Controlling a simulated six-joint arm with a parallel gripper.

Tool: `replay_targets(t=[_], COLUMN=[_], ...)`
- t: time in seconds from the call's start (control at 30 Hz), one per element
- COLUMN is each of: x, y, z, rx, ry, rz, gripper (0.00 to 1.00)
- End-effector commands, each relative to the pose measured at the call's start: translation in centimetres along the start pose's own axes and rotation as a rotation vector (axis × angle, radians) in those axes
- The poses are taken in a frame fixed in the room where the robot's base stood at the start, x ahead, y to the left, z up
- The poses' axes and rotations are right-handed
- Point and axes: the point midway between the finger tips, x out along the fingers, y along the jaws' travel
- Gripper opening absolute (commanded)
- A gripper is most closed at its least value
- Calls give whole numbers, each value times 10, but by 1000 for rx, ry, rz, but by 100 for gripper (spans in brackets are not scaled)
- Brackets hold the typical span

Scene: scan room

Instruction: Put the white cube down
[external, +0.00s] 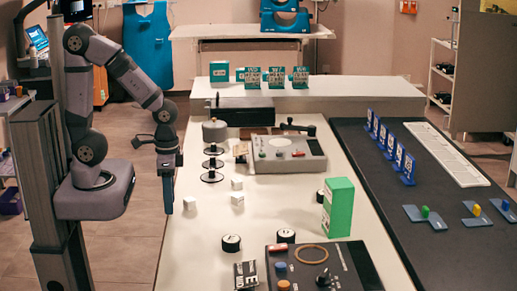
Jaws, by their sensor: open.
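Several small white cubes lie on the white table (200,262). One white cube (189,203) is near the table's left edge, just right of my gripper. Two more sit close together further right, a front cube (237,199) and a back cube (237,183). My gripper (168,207) points straight down at the table's left edge, open and empty, apart from the nearest cube. Its fingers look narrow from this side, so the gap between them is hidden.
A tiered stand with black discs (211,164) rises behind the cubes. A grey control panel (285,156) lies behind right. A green box (338,207) stands upright at right. Black round pieces (231,243) and a dark panel (318,272) are in front. The table's front left is clear.

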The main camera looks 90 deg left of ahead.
Motion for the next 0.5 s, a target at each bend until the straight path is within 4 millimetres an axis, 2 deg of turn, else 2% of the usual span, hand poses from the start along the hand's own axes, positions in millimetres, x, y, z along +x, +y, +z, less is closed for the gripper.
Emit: replay_targets(t=[0.27, 0.5], x=[-1, 0], y=[-11, -19], z=[9, 20], rx=[-187, -428], ry=[-110, -245], rz=[64, 167], gripper=[45, 45])
